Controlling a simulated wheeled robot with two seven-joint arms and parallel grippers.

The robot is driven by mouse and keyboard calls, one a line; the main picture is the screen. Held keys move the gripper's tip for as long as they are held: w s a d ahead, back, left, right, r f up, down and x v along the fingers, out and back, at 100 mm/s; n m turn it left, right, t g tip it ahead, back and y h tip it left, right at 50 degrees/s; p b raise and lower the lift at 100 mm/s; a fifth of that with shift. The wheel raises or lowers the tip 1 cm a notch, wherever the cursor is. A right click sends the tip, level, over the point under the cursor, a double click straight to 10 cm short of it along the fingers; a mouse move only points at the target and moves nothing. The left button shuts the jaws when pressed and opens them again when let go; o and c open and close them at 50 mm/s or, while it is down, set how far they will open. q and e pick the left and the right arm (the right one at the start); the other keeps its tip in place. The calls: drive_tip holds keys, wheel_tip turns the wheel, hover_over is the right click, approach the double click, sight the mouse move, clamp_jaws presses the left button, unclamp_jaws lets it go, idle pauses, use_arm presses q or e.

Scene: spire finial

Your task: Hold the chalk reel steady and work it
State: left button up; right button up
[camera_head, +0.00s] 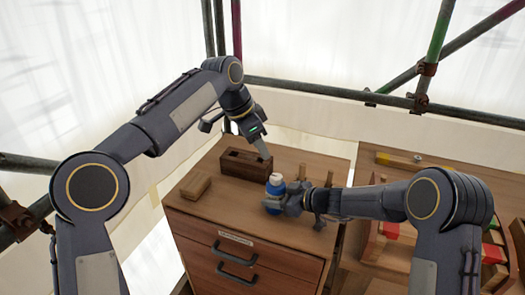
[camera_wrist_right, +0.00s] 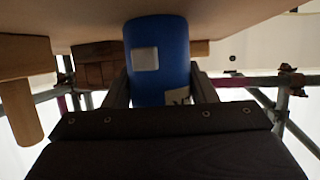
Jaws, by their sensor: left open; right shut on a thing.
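The chalk reel (camera_head: 275,182) is a blue body with a white top, upright on the wooden cabinet top. My right gripper (camera_head: 272,204) is shut on it from the right, low on its body. In the right wrist view the blue reel (camera_wrist_right: 157,55) sits between the two fingers, with a pale square and a partly hidden label on it. My left gripper (camera_head: 262,151) is open, above and slightly behind the reel and apart from it, near the right end of a dark wooden box. Its finger gap is hard to make out.
The dark slotted wooden box (camera_head: 232,166) stands behind the reel. A lighter wooden block (camera_head: 195,187) lies at left. Short wooden pegs (camera_head: 329,179) stand behind my right wrist. The cabinet has drawers with dark handles (camera_head: 236,252). Scaffold tubes (camera_head: 330,92) cross behind; red-marked pieces (camera_head: 492,253) lie at right.

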drive_tip(key=o, duration=1.1)
